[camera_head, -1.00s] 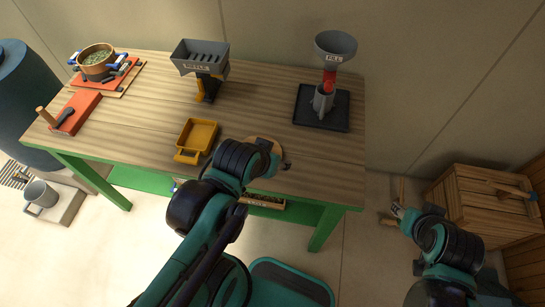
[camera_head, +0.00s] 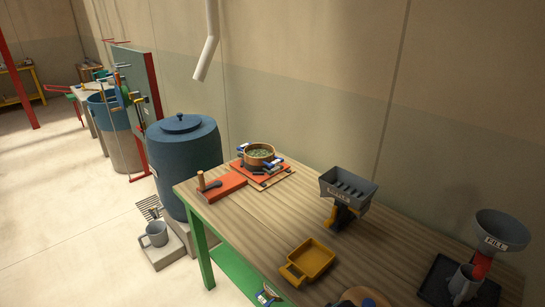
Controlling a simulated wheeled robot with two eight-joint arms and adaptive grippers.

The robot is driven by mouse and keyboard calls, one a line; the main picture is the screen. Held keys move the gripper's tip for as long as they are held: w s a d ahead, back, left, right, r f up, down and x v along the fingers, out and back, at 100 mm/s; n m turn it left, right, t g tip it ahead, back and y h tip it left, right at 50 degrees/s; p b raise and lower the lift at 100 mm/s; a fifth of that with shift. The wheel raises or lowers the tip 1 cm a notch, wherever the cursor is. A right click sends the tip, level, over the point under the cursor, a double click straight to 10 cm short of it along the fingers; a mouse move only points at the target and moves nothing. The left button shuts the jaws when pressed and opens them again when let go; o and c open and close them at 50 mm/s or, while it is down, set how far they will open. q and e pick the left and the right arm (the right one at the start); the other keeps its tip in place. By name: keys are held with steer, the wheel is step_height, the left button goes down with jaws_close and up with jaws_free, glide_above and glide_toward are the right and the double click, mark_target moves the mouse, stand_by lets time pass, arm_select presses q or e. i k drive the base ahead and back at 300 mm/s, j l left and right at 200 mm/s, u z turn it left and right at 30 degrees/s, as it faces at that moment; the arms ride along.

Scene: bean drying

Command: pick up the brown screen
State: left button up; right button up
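No thing in view is plainly a brown screen. The nearest match is a round brown-rimmed vessel (camera_head: 259,151) holding green beans, at the far left end of the wooden table. It sits upright over an orange-red board (camera_head: 270,176), with blue-and-black clamp-like parts around it. A round tan piece (camera_head: 350,296) with a blue spot is cut off by the bottom edge; I cannot tell what it is. Neither of my grippers is in view.
The wooden table (camera_head: 262,213) also bears an orange-red block (camera_head: 226,186), a yellow tray (camera_head: 314,259), a grey slotted hopper (camera_head: 347,186) and a grey funnel (camera_head: 500,229). Open floor lies further left.

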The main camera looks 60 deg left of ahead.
mark_target(257, 153)
steer(key=u, duration=2.1)
